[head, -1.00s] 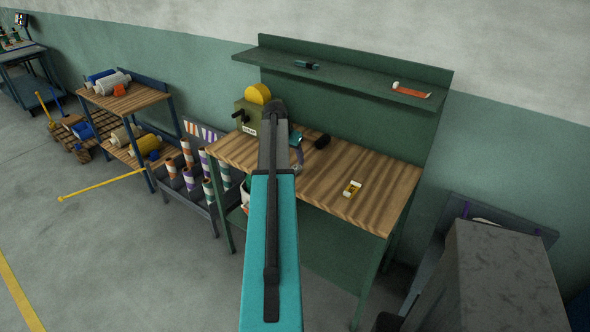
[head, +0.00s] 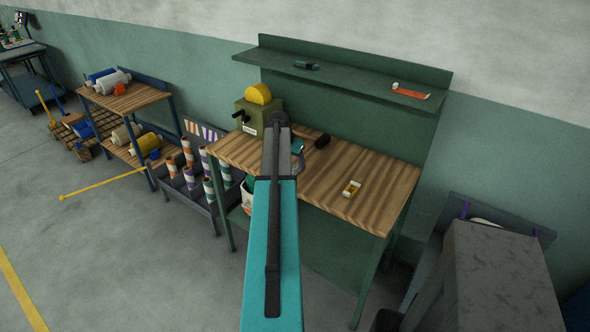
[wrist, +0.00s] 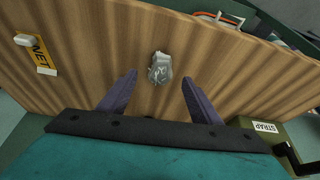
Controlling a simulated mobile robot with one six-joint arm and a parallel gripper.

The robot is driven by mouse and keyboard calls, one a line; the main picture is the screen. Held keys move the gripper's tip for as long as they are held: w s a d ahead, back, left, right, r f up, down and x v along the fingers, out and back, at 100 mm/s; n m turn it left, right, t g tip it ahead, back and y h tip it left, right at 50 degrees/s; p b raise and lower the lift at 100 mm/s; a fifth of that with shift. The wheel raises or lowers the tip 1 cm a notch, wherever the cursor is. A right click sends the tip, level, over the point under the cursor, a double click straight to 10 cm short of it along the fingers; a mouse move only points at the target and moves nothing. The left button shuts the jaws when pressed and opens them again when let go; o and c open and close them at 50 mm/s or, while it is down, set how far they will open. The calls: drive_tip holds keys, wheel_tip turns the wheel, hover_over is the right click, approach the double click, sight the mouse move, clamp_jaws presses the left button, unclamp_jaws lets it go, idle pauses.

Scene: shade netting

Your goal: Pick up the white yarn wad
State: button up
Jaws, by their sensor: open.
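A crumpled whitish-grey wad (wrist: 160,68), which I take to be the white yarn wad, lies on the striped wooden bench top (wrist: 90,50). In the wrist view my gripper (wrist: 160,88) is open and empty. Its two purple fingers are spread, and the wad shows between and just beyond their tips, with no contact visible. The height of the fingers above the bench is hard to tell.
A yellow label with a white piece (head: 351,188) lies to the right on the bench. A green box with a yellow reel (head: 258,113) stands at the bench's left end. A back shelf (head: 340,72) overhangs. Striped rolls in a rack (head: 190,175) stand to the left.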

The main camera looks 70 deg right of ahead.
sight(294, 167)
drive_tip(key=shift+p+x, duration=0.7)
drive_tip(key=shift+x, duration=1.15)
drive_tip(key=shift+w, duration=0.1)
drive_tip(key=c, duration=1.1)
